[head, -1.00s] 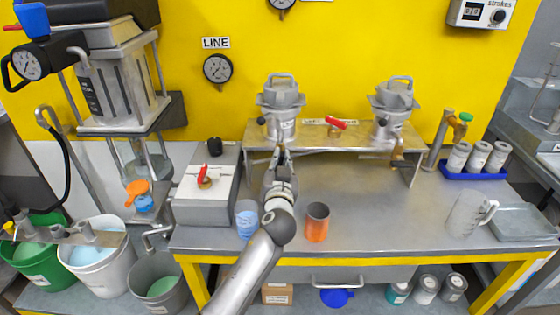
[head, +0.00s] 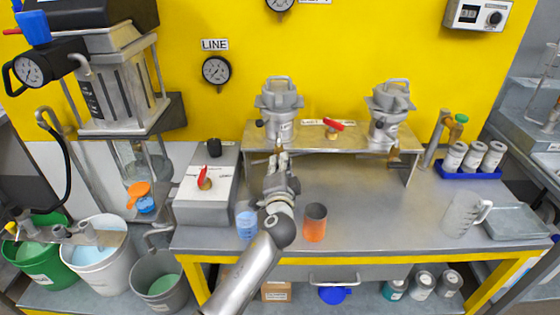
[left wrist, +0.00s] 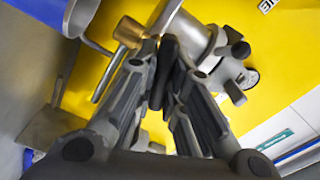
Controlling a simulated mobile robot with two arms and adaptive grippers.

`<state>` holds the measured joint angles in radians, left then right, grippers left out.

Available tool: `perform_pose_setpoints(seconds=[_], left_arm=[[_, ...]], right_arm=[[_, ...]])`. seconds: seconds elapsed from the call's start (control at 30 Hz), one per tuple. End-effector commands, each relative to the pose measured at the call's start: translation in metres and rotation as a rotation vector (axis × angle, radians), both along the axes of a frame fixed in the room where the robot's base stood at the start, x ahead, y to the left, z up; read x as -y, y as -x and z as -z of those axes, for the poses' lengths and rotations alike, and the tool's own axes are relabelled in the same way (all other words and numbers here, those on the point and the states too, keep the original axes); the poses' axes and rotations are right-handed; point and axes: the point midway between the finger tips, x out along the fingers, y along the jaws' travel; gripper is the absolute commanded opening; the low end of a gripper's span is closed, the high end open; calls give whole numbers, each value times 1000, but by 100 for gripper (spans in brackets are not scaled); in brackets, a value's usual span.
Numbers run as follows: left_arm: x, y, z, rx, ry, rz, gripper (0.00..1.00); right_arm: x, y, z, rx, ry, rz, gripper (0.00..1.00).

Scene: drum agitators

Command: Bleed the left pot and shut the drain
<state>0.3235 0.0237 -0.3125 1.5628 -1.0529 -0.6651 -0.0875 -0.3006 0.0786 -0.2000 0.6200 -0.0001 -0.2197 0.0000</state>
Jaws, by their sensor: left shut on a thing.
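The left pot (head: 279,103) is a grey metal pot with a lid handle, set in the bench-top stand. Its brass drain cock (left wrist: 128,32) shows in the left wrist view, right beside my fingertips. My left gripper (head: 279,154) reaches up under the stand's front edge, just below the left pot. It is shut on the drain cock, and the fingers hide most of the held part. It also shows in the left wrist view (left wrist: 166,45), its fingertips close together. The cock's exact angle is hidden. My right gripper is not in view.
The bench middle right is clear.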

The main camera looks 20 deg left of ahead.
Motion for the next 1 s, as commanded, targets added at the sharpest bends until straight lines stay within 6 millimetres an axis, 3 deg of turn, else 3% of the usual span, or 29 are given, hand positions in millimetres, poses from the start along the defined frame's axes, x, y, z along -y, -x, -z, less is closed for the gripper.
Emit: perform_pose_setpoints(seconds=[0.5,1.0], left_arm=[[1,0,2,-97,-334,1,0],[1,0,4,-116,-401,1,0]], right_arm=[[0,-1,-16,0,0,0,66],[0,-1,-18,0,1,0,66]])
